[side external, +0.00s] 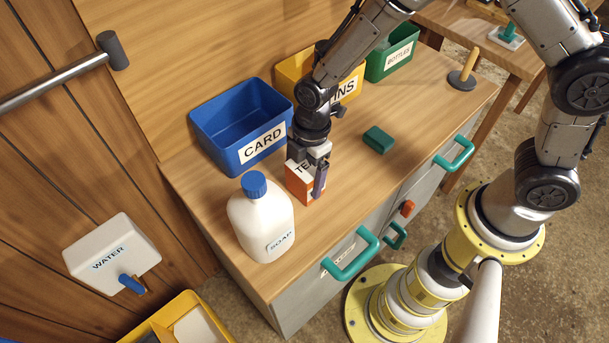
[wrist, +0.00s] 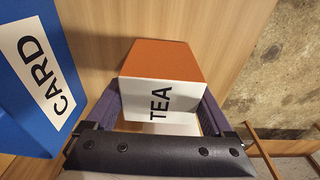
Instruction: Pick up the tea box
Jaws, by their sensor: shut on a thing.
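The tea box (side external: 303,187) is orange with a white top part marked TEA. It is on or just above the wooden counter, between the blue CARD bin and the soap bottle; I cannot tell whether it touches the counter. My gripper (side external: 319,178) comes down on it from above and is shut on it. In the wrist view the tea box (wrist: 163,75) sits between the two purple fingers of my gripper (wrist: 160,105), one on each side.
The blue CARD bin (side external: 211,110) stands close behind the box. The white soap bottle (side external: 245,218) stands close in front at left. A small green block (side external: 378,139) lies to the right. Yellow (side external: 291,68) and green (side external: 379,66) bins stand at the back.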

